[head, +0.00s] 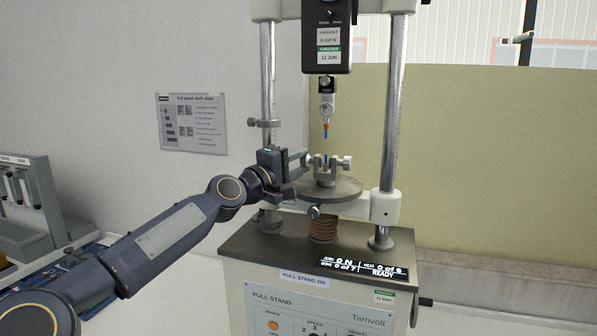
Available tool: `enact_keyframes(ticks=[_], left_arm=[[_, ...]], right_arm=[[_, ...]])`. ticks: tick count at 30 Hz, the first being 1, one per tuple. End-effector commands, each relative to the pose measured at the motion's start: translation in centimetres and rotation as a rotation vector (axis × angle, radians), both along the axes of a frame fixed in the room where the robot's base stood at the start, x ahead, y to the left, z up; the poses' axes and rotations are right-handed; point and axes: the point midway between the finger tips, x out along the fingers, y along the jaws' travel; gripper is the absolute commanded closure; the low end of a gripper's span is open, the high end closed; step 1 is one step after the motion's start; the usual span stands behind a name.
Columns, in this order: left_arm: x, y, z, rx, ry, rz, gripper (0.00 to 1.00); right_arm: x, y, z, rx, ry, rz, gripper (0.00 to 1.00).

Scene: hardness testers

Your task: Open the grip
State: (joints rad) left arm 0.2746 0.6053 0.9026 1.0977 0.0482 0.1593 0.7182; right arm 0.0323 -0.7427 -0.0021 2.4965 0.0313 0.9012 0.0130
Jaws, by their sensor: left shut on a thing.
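The lower grip (325,176) is a small metal vise on the round plate (346,190) of the pull stand (318,287). A knob (345,163) sticks out on its right side. A short blue piece (325,158) shows between its jaws. My left gripper (303,163) reaches in from the left, level with the grip. Its fingers are shut on the grip's left side, where I take it to hold the left knob, which the fingers mostly hide. Above, a small hanging upper grip (326,110) holds an orange and blue piece (326,130), apart from the lower grip. My right gripper is out of view.
Two upright columns (393,110) flank the grip, and a force gauge (327,40) hangs above. A display (365,267) on the base reads READY. A rack (30,200) stands at the left, and a printed sheet (191,123) hangs on the wall.

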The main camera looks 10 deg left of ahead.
Motion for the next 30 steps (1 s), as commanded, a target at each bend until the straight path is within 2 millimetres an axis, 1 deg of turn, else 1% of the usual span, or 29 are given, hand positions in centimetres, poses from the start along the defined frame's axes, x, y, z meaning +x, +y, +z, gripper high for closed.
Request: enact_keyframes(ticks=[5, 6, 10, 17, 20, 23, 30], left_arm=[[0.0, -0.1, -0.1, 0.002, 0.002, -0.002, 0.95], [0.0, -0.1, -0.1, 0.002, 0.002, -0.002, 0.67], [0.0, 0.0, -0.1, 0.002, 0.002, -0.002, 0.5], [0.0, 0.0, 0.0, 0.001, 0.002, -0.001, 0.5], [-0.3, 0.3, -0.2, 0.001, 0.002, 0.001, 0.5], [-1.2, 1.0, -0.5, 0.003, 0.001, 0.002, 0.5], [-4.7, 3.1, -1.2, 0.003, 0.001, 0.002, 0.5]], right_arm=[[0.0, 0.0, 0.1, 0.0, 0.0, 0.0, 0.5], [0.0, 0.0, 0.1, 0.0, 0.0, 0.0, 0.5], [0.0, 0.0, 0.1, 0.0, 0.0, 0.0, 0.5], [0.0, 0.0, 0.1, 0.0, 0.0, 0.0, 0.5], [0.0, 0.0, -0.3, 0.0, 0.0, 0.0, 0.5], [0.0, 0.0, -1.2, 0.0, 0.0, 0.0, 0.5], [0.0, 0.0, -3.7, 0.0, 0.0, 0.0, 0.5]])
